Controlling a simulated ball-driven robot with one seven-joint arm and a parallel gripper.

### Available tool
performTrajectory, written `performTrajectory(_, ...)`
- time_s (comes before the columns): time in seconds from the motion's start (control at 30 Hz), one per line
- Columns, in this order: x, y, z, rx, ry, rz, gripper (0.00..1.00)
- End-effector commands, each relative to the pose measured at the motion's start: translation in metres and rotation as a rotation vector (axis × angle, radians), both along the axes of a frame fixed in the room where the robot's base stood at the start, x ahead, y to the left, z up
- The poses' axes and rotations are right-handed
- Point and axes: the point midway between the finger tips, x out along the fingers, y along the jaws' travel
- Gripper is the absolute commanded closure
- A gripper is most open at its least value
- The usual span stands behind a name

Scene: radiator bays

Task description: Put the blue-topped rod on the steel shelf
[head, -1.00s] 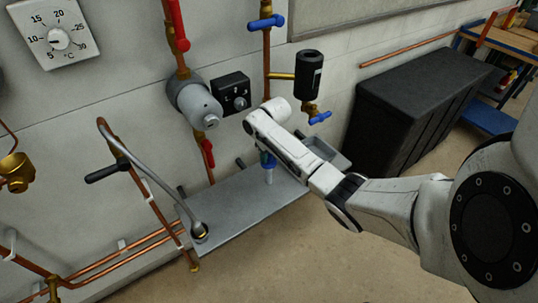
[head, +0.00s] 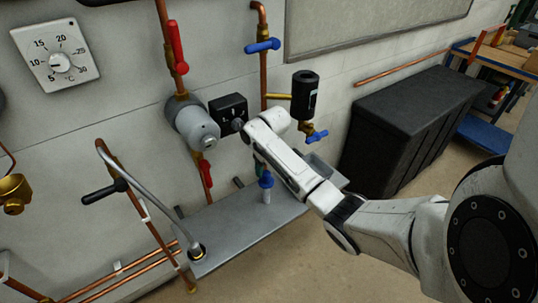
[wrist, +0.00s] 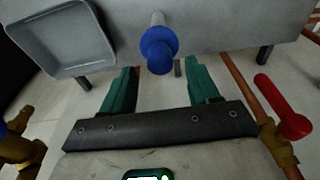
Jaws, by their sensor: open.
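The blue-topped rod (head: 266,190) stands upright on the grey steel shelf (head: 225,232), near its middle, in the head view. In the wrist view its round blue top (wrist: 158,50) faces the camera, with the pale stem running to the shelf (wrist: 220,22). My gripper (wrist: 160,66) is open, its two green fingers apart on either side of the rod's line. The rod's top lies at about the fingertips and no finger visibly touches it. In the head view my wrist is just behind and above the rod and mostly hides the fingers.
Copper pipes with red (head: 176,48) and blue (head: 262,46) handles line the wall. A black bin (head: 410,125) is right; floor in front is clear.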

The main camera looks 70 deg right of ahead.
Motion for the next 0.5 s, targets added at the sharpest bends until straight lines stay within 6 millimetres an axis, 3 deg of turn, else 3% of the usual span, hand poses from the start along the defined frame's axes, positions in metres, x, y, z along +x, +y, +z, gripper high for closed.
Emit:
performTrajectory(0.23, -0.006, 0.004, 0.051, -0.001, -0.002, 0.003, 0.40)
performTrajectory(0.5, -0.009, 0.006, 0.076, -0.001, -0.001, 0.002, 0.40)
